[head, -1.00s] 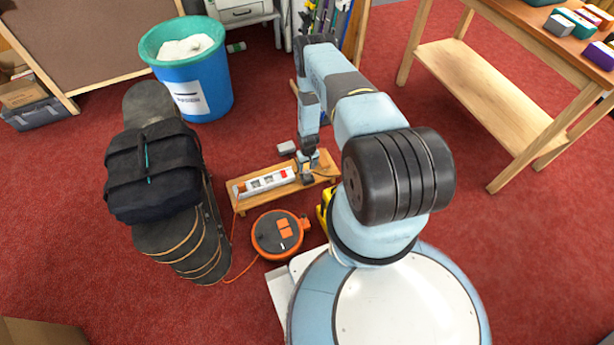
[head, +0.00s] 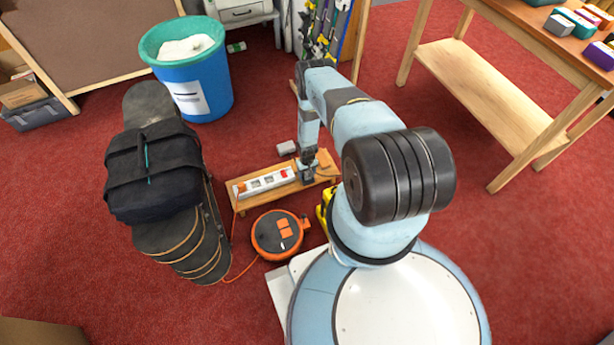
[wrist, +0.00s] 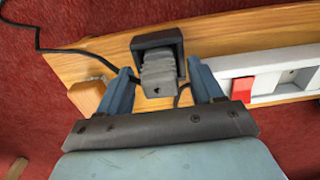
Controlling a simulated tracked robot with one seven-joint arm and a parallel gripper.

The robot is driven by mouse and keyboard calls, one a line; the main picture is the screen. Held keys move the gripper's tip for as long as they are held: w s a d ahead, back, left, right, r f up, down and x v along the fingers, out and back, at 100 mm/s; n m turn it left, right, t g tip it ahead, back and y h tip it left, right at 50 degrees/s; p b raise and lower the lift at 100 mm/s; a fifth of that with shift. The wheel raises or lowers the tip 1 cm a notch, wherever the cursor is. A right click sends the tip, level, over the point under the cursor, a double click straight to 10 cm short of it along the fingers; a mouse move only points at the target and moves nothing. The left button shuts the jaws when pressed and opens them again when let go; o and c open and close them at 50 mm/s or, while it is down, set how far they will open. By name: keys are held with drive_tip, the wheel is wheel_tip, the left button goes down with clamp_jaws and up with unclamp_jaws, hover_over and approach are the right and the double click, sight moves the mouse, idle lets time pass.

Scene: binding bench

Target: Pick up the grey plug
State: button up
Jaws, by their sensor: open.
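The grey plug (wrist: 158,76) shows in the wrist view, a ribbed grey body with a dark square part at its far end, on the wooden board (wrist: 225,35). My gripper (wrist: 160,68) is open, with one blue finger on each side of the plug. I see small gaps between the fingers and the plug; the fingers are not closed on it. In the head view my gripper (head: 308,176) is low over the right part of the board, and I cannot make out the plug there.
A white power strip (head: 264,183) with a red switch lies on the board, left of my gripper. An orange cable reel (head: 279,234) sits in front. A grey block (head: 286,148) lies behind. A black bag (head: 153,170) and blue bin (head: 192,75) stand left.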

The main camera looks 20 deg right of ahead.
drive_tip(key=shift+c, duration=0.3)
drive_tip(key=c, duration=0.8)
drive_tip(key=shift+c, duration=0.2)
drive_tip(key=shift+r, duration=0.1)
drive_tip(key=r, duration=0.3)
drive_tip(key=shift+s+r, duration=0.2)
drive_tip(key=shift+r, duration=0.05)
drive_tip(key=s+a+r, duration=0.1)
drive_tip(key=s+r, duration=0.8)
drive_tip(key=s, duration=0.4)
drive_tip(key=shift+s+a+r, duration=0.2)
drive_tip(key=shift+s+a, duration=0.05)
drive_tip(key=shift+a, duration=0.15)
